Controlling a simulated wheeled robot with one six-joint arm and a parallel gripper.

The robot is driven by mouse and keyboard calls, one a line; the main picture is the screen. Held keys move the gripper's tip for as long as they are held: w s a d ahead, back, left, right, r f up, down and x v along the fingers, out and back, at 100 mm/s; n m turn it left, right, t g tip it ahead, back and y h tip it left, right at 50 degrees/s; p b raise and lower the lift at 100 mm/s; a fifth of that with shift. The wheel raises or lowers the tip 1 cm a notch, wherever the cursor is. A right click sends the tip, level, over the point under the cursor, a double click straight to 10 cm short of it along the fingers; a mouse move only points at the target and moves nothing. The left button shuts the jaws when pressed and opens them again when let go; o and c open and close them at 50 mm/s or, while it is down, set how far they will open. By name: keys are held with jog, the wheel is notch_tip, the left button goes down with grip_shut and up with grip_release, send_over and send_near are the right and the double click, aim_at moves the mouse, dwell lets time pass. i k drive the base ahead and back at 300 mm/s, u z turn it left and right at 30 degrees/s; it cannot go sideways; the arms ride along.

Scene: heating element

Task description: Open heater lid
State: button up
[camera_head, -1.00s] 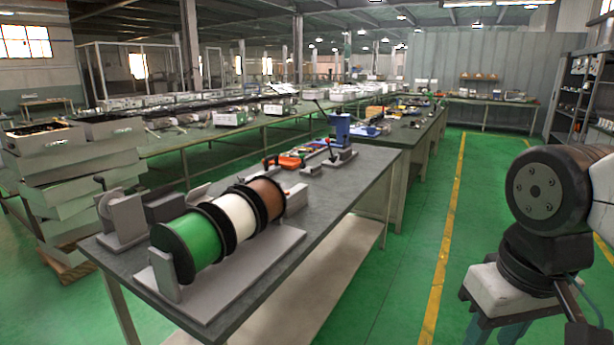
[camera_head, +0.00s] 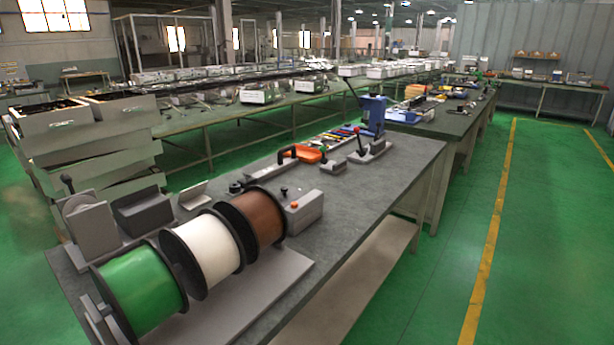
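No heater with a clearly visible lid can be made out. A darker grey box (camera_head: 140,212) stands at the bench's left side, near a small angled grey piece (camera_head: 192,196). I cannot tell whether either box is the heater. My gripper and arm are not in view.
Green (camera_head: 142,288), white (camera_head: 204,252) and brown (camera_head: 258,215) spools sit on a rack at the bench's near end. An orange-handled tool (camera_head: 302,153) and a blue press (camera_head: 373,113) stand farther back. Green floor (camera_head: 430,285) is clear to the right.

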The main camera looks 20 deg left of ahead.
aim_at(287, 196)
jog(key=u, duration=0.2)
jog(key=i, duration=0.65)
jog(key=u, duration=0.8)
jog(key=i, duration=0.35)
jog(key=u, duration=0.25)
